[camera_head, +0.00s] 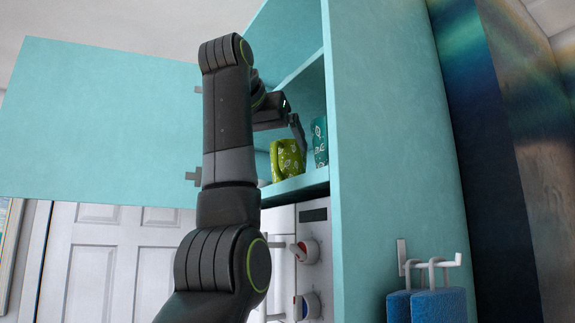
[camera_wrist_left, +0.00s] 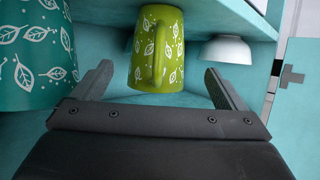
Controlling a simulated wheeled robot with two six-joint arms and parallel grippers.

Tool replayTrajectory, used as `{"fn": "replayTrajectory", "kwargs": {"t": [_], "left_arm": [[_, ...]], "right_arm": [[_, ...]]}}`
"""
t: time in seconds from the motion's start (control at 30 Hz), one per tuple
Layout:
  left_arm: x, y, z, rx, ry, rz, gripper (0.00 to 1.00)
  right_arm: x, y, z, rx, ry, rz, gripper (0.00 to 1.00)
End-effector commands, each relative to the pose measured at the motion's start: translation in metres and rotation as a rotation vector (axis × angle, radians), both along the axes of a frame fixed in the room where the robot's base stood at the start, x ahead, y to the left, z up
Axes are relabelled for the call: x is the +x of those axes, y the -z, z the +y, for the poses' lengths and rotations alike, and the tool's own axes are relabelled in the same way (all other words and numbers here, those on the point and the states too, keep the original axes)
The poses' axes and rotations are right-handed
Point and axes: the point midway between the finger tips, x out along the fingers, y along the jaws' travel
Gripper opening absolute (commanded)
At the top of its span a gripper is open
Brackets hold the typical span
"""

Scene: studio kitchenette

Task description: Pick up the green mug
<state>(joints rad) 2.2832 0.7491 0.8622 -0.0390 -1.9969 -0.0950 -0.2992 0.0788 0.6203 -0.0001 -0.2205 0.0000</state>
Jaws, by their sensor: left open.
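The green mug (camera_head: 286,160), lime with a pale leaf pattern, stands on a shelf of the open teal cabinet. In the left wrist view, which looks upside down, the green mug (camera_wrist_left: 172,28) is ahead with its handle facing my gripper. My left gripper (camera_head: 292,128) is inside the cabinet at the mug. In the wrist view its open fingers (camera_wrist_left: 157,72) stand on either side of the mug's handle side, with gaps between them and the mug. One finger is partly hidden in the head view. My right gripper is not in view.
A teal leaf-patterned mug (camera_head: 320,142) stands close beside the green one and near one finger in the wrist view (camera_wrist_left: 30,60). A white bowl (camera_wrist_left: 226,50) is on the other side. The open cabinet door (camera_head: 100,120) and side panel (camera_head: 385,150) flank my arm.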

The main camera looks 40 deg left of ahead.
Motion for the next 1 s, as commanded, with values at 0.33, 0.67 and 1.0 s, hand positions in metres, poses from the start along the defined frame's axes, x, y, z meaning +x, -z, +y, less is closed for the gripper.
{"fn": "replayTrajectory", "kwargs": {"t": [0.33, 0.67, 1.0], "left_arm": [[0.023, 0.001, 0.007, 0.001, -0.002, 0.003, 0.93], [0.047, 0.011, 0.016, -0.001, -0.002, 0.001, 0.93], [0.05, 0.015, 0.016, 0.0, 0.0, 0.0, 0.93]], "right_arm": [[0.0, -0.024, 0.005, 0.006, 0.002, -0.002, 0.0], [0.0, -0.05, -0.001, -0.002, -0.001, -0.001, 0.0], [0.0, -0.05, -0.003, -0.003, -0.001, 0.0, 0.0]]}}
